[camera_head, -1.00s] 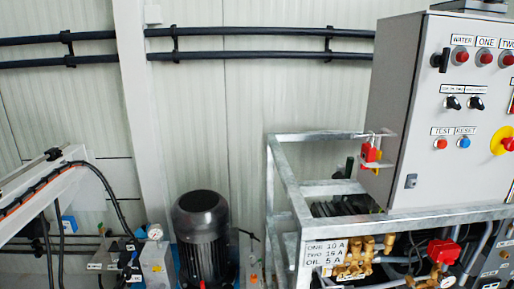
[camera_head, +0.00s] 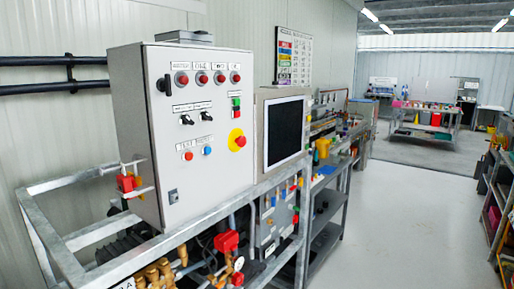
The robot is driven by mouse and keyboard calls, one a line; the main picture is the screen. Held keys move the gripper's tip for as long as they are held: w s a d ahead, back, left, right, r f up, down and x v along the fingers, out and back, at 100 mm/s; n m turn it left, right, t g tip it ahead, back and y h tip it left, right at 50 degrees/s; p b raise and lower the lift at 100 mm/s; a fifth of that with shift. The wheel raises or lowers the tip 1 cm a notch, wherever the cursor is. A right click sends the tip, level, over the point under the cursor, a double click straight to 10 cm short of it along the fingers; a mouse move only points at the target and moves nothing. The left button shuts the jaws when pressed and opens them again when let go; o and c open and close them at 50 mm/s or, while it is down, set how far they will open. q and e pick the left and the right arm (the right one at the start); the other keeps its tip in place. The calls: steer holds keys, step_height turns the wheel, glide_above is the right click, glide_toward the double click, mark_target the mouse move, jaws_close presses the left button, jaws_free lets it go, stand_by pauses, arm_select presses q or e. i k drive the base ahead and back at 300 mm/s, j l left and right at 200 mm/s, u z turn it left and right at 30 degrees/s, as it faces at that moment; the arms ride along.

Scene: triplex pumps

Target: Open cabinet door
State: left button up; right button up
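A grey control cabinet (camera_head: 205,130) stands upright on a metal frame left of the middle. Its front door carries red lamps, black switches, red and blue buttons and a yellow-and-red emergency stop (camera_head: 237,140). The door looks shut. A small latch or lock (camera_head: 173,196) sits near the door's lower left corner. A red padlock-like piece (camera_head: 128,182) hangs by a bar at the cabinet's left side. Neither of my grippers shows in the view.
The metal frame (camera_head: 95,232) with brass valves and hoses stands below the cabinet. A dark screen (camera_head: 285,131) is right of it, then shelving (camera_head: 328,208). Open grey floor (camera_head: 400,215) lies to the right, with shelves (camera_head: 499,190) at the right edge.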

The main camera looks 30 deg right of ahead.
mark_target(200, 182)
steer(key=z, duration=0.8)
